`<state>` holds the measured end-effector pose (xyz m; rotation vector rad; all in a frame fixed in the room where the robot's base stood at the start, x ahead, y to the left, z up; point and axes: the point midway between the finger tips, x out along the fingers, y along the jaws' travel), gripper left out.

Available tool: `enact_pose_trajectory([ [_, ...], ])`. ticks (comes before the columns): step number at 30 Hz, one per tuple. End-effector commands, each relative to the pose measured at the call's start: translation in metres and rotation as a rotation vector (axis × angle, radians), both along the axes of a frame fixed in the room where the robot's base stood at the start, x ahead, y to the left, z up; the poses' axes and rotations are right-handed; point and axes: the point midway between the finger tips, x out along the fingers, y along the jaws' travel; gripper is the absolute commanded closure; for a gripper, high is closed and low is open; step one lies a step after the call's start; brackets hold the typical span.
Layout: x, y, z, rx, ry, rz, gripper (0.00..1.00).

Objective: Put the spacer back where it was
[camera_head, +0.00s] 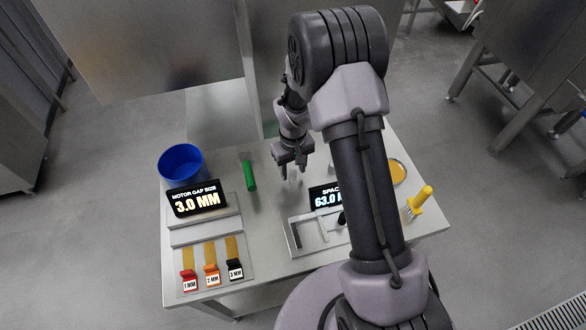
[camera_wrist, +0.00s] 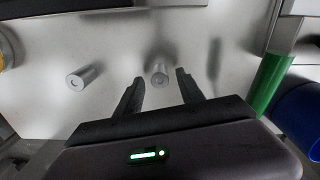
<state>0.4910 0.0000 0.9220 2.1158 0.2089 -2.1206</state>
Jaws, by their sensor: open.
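Two short grey metal cylinders that look like spacers show in the wrist view. One (camera_wrist: 85,76) lies tilted to the left on the pale table, with a dark hole in its end. The other (camera_wrist: 158,75) is just beyond the gap between my fingertips, its holed end facing the camera. I cannot tell which is the task's spacer. My gripper (camera_wrist: 158,85) is open and nothing shows held in it. In the head view my gripper (camera_head: 292,163) points down over the table's back half. My arm hides part of the table there.
A metal frame (camera_head: 293,238) sits at the front by a display (camera_head: 323,197) reading 63.0. On the left are a blue bucket (camera_head: 181,160), a 3.0 MM gap display (camera_head: 196,200) and tagged gauges (camera_head: 211,272). A green cylinder (camera_head: 249,175) and yellow brush (camera_head: 420,198) stand nearby.

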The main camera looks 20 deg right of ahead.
Motion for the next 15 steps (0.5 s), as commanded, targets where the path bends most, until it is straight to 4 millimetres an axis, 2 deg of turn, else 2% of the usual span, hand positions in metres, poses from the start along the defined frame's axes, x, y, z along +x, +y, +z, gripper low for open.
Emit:
enact_pose_trajectory([
  [6,0.002,0.0,0.065,0.0,-0.007,0.0,0.55],
  [9,0.002,0.0,0.09,-0.001,-0.006,0.001,0.55],
  [15,0.001,0.0,0.119,0.001,-0.009,-0.004,0.55],
])
